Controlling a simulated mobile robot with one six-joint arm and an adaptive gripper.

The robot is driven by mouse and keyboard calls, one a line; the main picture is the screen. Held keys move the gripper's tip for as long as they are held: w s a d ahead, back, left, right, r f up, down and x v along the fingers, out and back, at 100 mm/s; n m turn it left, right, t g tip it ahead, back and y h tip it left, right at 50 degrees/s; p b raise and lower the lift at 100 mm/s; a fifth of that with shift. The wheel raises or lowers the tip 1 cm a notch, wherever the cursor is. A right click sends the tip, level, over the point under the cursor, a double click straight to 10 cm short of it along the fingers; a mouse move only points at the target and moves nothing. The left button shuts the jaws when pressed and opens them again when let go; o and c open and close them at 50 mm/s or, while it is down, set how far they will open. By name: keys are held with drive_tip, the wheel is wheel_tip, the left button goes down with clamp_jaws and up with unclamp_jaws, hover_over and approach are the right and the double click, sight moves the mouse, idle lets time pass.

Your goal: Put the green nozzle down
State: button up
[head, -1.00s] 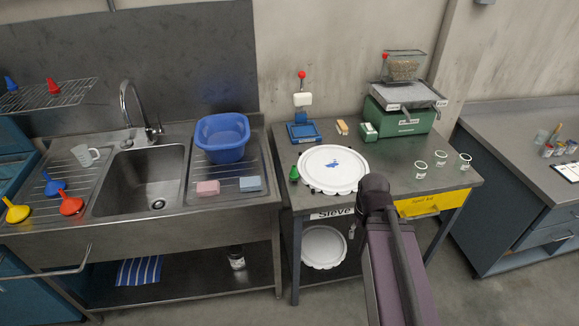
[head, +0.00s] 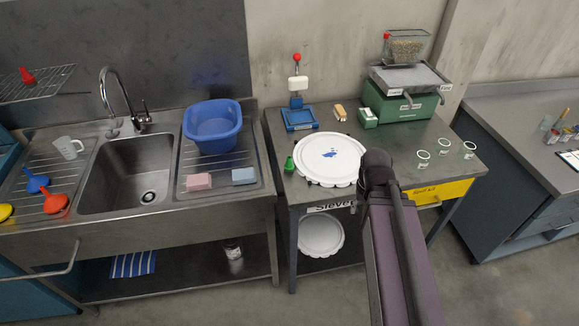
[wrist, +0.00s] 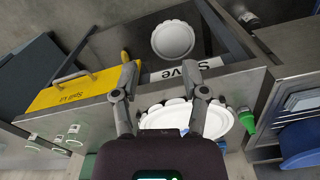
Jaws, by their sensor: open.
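The green nozzle (head: 289,164) stands on the grey bench, close to the left edge of a large white scalloped disc (head: 330,159) with blue marks. In the wrist view the nozzle (wrist: 246,120) is to the right of the disc, near the bench's front edge. My gripper (wrist: 160,68) is open in the wrist view, its two fingers apart with nothing between them. It is in front of the bench edge and sieve label, apart from the nozzle. In the head view my arm hides the fingers.
A blue press stand (head: 299,118), a brush (head: 340,112) and a green machine (head: 400,103) stand behind the disc. The sink (head: 130,175) is left. Another white disc (head: 320,234) is on the lower shelf.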

drive_tip(key=o, duration=0.6)
drive_tip(key=shift+w+d, duration=0.1)
drive_tip(key=m+t+h+b, duration=0.6)
drive_tip(key=m+t, duration=0.1)
drive_tip(key=m, duration=0.1)
approach(287, 165)
drive_tip(key=r, duration=0.1)
drive_tip(key=shift+s+a, duration=0.3)
drive_tip(key=shift+s, duration=0.05)
drive_tip(key=b+x, duration=0.5)
drive_tip(key=x, duration=0.2)
drive_tip(key=shift+s+f, duration=0.1)
drive_tip(key=shift+f, duration=0.1)
drive_tip(key=shift+w+d+f+b, duration=0.35)
drive_tip(key=shift+w+f+b, duration=0.1)
drive_tip(key=shift+b, duration=0.25)
